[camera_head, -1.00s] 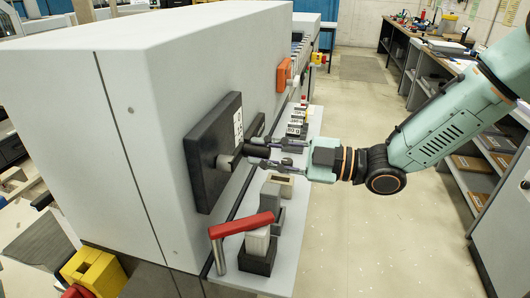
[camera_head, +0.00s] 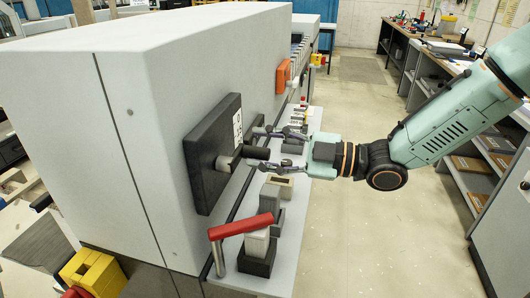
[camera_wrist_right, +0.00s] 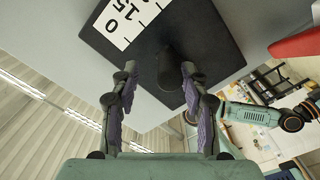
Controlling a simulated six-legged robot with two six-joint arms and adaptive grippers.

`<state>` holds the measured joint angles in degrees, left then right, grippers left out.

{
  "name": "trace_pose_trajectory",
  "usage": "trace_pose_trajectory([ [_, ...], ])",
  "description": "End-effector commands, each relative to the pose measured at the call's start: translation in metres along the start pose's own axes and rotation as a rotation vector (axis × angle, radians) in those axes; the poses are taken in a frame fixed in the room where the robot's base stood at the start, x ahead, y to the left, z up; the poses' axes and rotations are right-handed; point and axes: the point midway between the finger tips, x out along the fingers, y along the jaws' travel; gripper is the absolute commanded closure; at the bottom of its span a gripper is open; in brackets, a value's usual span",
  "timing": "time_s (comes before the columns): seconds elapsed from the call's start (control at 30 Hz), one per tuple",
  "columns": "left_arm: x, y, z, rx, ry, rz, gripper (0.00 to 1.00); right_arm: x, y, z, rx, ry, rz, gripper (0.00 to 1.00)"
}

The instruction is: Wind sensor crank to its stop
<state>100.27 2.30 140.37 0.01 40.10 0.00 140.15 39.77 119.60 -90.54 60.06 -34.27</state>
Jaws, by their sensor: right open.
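The sensor crank has a dark grip (camera_head: 255,152) that sticks out from a pale hub (camera_head: 225,163) on a black square plate (camera_head: 204,180). The plate is on the machine's side and bears a white number label (camera_head: 237,126). My right gripper (camera_head: 268,148) is open, its fingers apart on either side of the grip's outer end. In the right wrist view the dark grip (camera_wrist_right: 180,65) shows between and beyond the two spread fingers (camera_wrist_right: 158,82), with a gap on each side. My left gripper is not in view.
A red-handled lever (camera_head: 240,226) stands on the ledge (camera_head: 285,235) nearer me, with grey blocks beside it. An orange fitting (camera_head: 284,76) sits farther along the machine wall. The floor right of the ledge is clear; shelves (camera_head: 455,145) stand beyond.

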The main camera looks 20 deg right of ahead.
Motion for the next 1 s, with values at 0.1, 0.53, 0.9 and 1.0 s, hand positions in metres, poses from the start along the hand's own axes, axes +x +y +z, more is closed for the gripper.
trace_pose_trajectory([
  [0.1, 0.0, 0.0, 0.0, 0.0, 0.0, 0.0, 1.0, 0.0, 0.015, -0.015, -0.005, 0.004, 0.005, 0.55],
  [0.53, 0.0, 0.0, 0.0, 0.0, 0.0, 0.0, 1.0, 0.0, 0.059, -0.058, -0.003, 0.002, 0.003, 0.55],
  [0.9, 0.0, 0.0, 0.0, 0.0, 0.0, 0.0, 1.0, 0.0, 0.064, -0.062, 0.0, 0.001, 0.001, 0.55],
  [1.0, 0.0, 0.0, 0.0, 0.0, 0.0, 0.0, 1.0, 0.0, 0.064, -0.062, 0.0, 0.001, 0.001, 0.55],
])
